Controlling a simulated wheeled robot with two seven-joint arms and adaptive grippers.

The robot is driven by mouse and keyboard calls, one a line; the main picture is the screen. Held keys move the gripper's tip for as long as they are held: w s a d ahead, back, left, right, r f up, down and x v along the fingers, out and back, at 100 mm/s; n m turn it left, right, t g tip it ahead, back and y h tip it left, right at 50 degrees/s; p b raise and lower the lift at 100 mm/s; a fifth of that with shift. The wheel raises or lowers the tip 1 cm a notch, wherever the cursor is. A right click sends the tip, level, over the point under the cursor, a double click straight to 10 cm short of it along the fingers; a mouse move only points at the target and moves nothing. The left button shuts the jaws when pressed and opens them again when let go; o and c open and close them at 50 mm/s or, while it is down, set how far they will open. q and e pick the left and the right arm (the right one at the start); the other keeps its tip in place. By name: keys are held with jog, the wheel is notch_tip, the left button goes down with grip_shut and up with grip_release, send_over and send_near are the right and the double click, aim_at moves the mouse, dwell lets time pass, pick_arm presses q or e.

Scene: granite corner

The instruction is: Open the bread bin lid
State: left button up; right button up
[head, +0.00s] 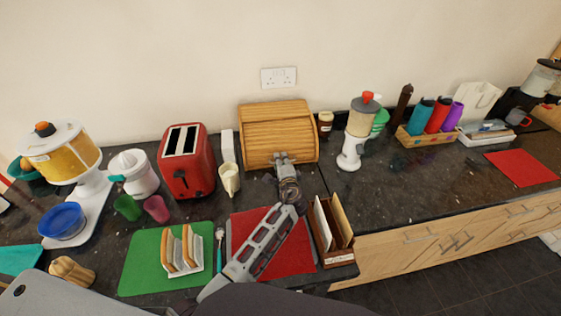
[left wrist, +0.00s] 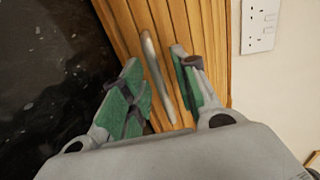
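The bread bin (head: 277,122) is a wooden roll-top box with a slatted lid, standing against the wall on the dark granite counter. Its lid is down. My left gripper (head: 281,158) reaches up to the lower front of the bin. In the left wrist view the slatted lid (left wrist: 206,30) fills the middle, with a slim metal handle (left wrist: 156,78) on it. My open left gripper (left wrist: 163,88) has its green-padded fingers on either side of the handle, with gaps visible; I cannot tell whether either touches it. My right gripper is not in view.
A red toaster (head: 187,165) and cream jug (head: 229,180) stand left of the bin. A brown jar (head: 325,124) and white juicer (head: 352,147) stand to its right. A wooden letter rack (head: 325,250) is at the front edge.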

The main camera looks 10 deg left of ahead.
pick_arm(q)
jog(key=shift+c, duration=0.4)
grip_shut()
